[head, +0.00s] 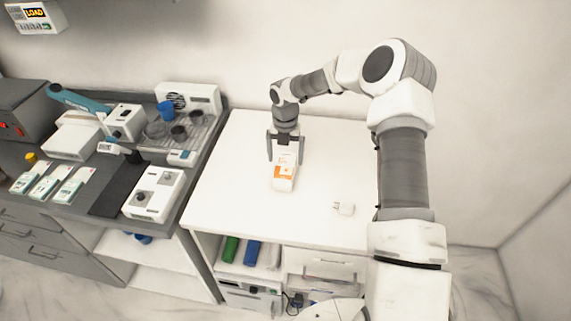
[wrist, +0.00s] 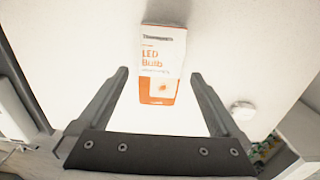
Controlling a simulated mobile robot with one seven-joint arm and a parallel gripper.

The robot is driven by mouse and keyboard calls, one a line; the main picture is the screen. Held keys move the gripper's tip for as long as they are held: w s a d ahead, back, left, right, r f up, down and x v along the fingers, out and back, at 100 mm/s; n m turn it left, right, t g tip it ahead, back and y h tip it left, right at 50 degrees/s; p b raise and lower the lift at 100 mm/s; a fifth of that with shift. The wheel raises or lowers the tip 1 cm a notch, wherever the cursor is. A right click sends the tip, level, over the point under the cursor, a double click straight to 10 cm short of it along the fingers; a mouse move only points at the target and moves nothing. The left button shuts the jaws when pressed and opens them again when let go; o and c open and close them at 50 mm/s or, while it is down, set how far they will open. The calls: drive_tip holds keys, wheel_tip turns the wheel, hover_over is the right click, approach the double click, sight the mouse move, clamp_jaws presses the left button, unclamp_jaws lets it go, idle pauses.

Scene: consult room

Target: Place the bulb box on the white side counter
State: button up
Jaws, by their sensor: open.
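The bulb box (head: 284,180), white and orange, rests on the white side counter (head: 232,205), left of its middle. In the wrist view the LED bulb box (wrist: 162,62) lies with its printed label facing the camera. My gripper (head: 284,158) points down at the box, with its two fingers apart. In the wrist view the open fingers (wrist: 160,74) appear on either side of the box's lower part, with visible gaps on both sides. I cannot tell the exact height of the fingertips over the counter.
A small white object (head: 344,208) lies right of the box. The grey counter (head: 100,206) at left holds devices, blue and dark cups, and several small boxes. Shelves with green and blue items (head: 252,250) are below the white counter. Most of the white top is clear.

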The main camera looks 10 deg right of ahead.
sight(285, 164)
wheel_tip(285, 164, up, 8)
drive_tip(key=shift+r+b, duration=0.2)
drive_tip(key=shift+b, duration=0.1)
idle(0.3)
